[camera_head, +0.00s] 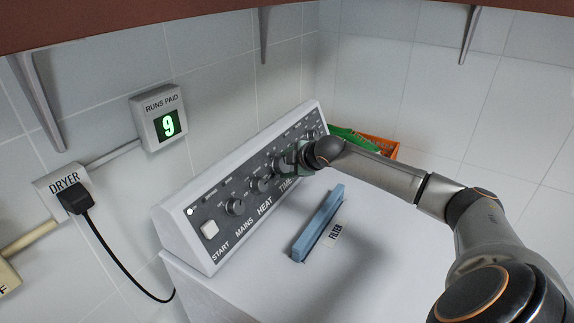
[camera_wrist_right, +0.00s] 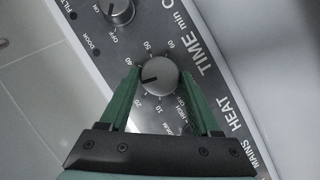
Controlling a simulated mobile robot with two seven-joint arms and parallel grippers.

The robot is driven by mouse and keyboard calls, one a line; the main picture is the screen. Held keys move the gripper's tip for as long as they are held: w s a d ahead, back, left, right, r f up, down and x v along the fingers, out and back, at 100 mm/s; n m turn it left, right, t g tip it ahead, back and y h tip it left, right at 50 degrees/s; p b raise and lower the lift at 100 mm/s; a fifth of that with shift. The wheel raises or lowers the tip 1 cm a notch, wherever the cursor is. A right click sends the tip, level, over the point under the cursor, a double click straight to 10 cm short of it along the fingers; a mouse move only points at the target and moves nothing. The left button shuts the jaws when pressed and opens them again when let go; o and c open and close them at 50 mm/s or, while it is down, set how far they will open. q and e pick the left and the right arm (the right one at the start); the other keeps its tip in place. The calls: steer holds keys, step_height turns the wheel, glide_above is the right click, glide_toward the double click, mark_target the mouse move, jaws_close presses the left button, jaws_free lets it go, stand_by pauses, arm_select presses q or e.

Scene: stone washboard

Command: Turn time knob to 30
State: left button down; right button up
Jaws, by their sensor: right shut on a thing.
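The time knob (camera_wrist_right: 160,77) is a round grey dial with a dark pointer line. In the right wrist view its pointer aims left, between the 40 and 20 marks; the 30 mark is hidden behind a green finger. My right gripper (camera_head: 296,158) is at the dryer's control panel (camera_head: 222,206), its green fingers closed on both sides of the knob. In the head view the gripper partly covers the knob, above the TIME label. My left gripper is not in view.
The heat knob (camera_head: 260,185) and mains knob (camera_head: 235,207) sit left of the gripper, with a white start button (camera_head: 210,229) beyond. A blue filter handle (camera_head: 319,223) stands on the dryer top. An orange crate (camera_head: 377,146) is behind. A counter (camera_head: 159,117) reads 9.

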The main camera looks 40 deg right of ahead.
steer(key=shift+m, duration=0.5)
steer(key=o, duration=1.4)
steer(key=shift+s, duration=0.1)
steer(key=shift+b+v, duration=1.15)
steer(key=shift+v, duration=5)
steer(key=shift+d+r, duration=0.15)
steer(key=shift+r, duration=0.05)
